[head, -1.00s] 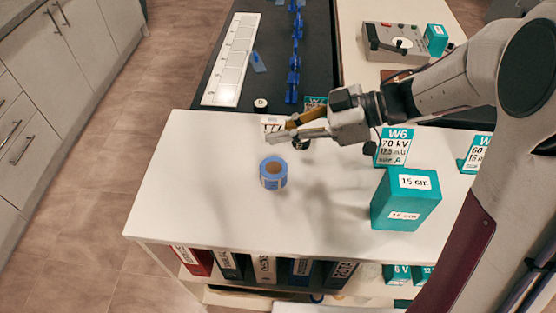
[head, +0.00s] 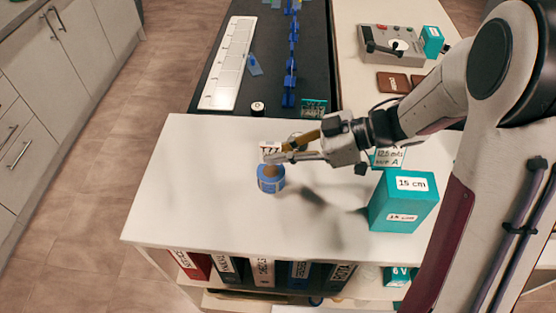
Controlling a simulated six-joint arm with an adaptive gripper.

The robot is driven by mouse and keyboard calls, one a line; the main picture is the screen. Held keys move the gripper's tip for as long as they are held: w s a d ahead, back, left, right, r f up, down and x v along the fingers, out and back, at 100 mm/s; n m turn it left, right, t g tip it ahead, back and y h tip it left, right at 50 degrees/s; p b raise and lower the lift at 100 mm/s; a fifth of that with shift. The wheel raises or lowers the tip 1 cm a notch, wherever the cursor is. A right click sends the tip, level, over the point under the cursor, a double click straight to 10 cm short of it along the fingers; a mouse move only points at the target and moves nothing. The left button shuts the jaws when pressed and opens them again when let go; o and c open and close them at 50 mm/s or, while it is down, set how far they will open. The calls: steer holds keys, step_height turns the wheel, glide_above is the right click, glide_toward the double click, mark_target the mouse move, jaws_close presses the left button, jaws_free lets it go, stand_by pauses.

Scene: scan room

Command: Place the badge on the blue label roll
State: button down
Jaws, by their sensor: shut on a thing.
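The badge (head: 270,148) is a small white card with dark lettering, partly hidden by a fingertip. My gripper (head: 284,154) is shut on it and holds it upright at the fingertips. The blue label roll (head: 271,184) stands on the white counter top, with its brown core facing up. The badge and fingertips show just above the roll's back rim and cover part of its top. I cannot tell whether the badge touches the roll.
A teal 15 cm block (head: 404,203) stands to the right on the white counter (head: 190,190). A teal sign (head: 388,157) is partly hidden behind my arm. A small black-and-white cylinder (head: 257,108) stands behind. The counter left of the roll is clear.

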steer(key=shift+f, duration=1.55)
steer(key=shift+f, duration=0.1)
steer(key=c, duration=2.1)
jaws_free()
steer(key=shift+c, duration=0.2)
steer(key=shift+d+r, duration=0.15)
steer(key=shift+r, duration=0.05)
steer(key=v, duration=1.1)
steer(key=shift+d, duration=0.3)
steer(key=shift+r, duration=0.15)
